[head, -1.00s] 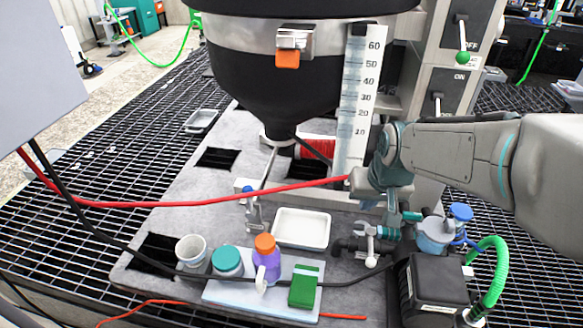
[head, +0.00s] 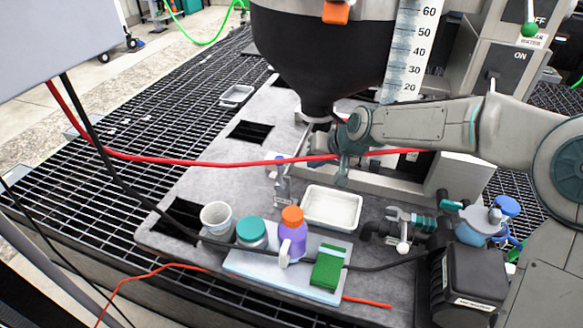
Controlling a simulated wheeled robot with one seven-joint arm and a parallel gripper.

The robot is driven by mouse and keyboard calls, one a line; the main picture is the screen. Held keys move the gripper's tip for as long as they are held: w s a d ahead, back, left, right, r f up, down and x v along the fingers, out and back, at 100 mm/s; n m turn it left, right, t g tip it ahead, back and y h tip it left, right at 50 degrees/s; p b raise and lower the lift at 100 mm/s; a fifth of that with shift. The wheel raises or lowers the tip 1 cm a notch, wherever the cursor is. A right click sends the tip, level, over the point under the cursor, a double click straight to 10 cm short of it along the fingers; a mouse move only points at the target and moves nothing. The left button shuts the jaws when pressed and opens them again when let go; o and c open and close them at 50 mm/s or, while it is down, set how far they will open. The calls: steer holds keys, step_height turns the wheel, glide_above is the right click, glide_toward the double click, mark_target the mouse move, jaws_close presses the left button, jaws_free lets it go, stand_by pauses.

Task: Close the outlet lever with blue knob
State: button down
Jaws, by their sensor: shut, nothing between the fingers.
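A thin metal bar, seemingly the outlet lever (head: 302,141), slants down from the outlet under the black hopper (head: 316,75). A larger round blue knob (head: 507,205) tops the blue-grey valve body (head: 473,232) at the right. My gripper (head: 342,181) points down just right of the hopper outlet, behind the white tray. It is shut and empty, apart from both blue parts. My wrist hides part of the outlet area.
A red hose (head: 200,162) crosses in front of the outlet. The white tray (head: 333,207), white cup (head: 216,217), teal-lidded jar (head: 251,232), orange-capped bottle (head: 292,236) and green sponge (head: 328,268) stand in front. A black box (head: 466,275) is at the front right.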

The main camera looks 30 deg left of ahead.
mark_target(280, 174)
steer(key=a+f, duration=0.4)
steer(key=a, duration=0.2)
steer(key=shift+s+a, duration=0.35)
steer(key=shift+s, duration=0.05)
